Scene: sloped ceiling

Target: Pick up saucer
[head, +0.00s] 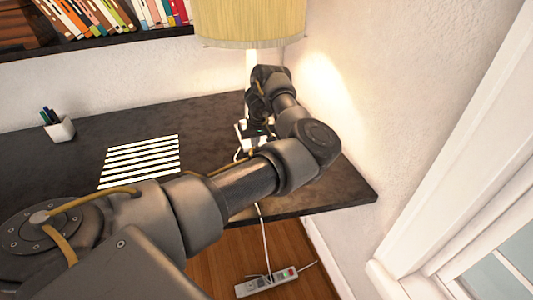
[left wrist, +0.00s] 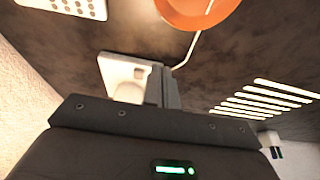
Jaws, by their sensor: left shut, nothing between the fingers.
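I cannot make out a saucer for certain. A white squarish piece with rounded corners (left wrist: 122,78) shows in the left wrist view, right beside my left fingers and partly hidden by them. My left gripper (left wrist: 166,88) is shut and empty. In the head view my left gripper (head: 256,128) is low over the dark table (head: 215,110), below the lamp, and largely hidden by its own arm. A white object (head: 240,130) shows just left of it. A round orange disc (left wrist: 197,10), cut by the top edge, lies beyond the fingers in the wrist view. My right gripper is not in view.
A yellow lampshade (head: 250,22) hangs above my left wrist, close to the wall. A striped white sheet (head: 140,160) and a white pen cup (head: 61,131) are on the table's left. A white cord drops to a power strip (head: 267,283) on the floor. A bookshelf is behind.

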